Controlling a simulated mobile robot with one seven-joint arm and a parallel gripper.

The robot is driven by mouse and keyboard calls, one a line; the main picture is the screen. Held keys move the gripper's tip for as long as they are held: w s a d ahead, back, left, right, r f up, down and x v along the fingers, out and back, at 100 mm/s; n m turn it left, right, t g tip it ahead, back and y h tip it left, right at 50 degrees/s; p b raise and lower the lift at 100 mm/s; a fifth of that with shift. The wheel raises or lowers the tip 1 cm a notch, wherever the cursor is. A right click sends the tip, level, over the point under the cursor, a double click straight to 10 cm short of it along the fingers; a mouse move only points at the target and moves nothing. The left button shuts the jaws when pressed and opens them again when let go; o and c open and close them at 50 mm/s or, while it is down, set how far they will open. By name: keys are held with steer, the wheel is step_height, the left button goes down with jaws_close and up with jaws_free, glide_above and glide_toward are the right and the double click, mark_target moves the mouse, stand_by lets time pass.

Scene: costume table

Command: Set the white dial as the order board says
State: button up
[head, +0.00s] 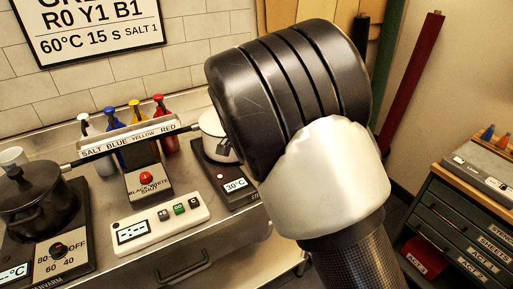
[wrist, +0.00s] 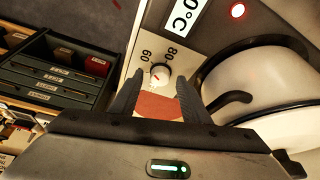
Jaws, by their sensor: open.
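The white dial (wrist: 159,75) is on the front panel of the right-hand hotplate, with "60" and "80" printed beside it. It has a small red mark; the number it points at is unclear. My gripper (wrist: 163,84) is open, its fingers on either side of the dial in the picture; contact cannot be told. In the head view my arm hides the dial and gripper. The order board (head: 100,30) reads "R0 Y1 B1" and "60°C 15 s SALT 1"; its top line is cut off. The hotplate display (head: 235,184) reads 30°C.
A white pot (wrist: 265,88) with a dark handle stands on the hotplate, close to my right finger. Left of the hotplate are a button panel (head: 160,222), a bottle rack (head: 125,138) and a black pot (head: 38,195). A drawer cabinet (head: 455,215) stands at right.

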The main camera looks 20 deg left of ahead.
steer(key=p+v, duration=0.1)
steer(key=v, duration=1.6)
steer(key=shift+w+d, duration=0.1)
steer(key=shift+w, duration=0.05)
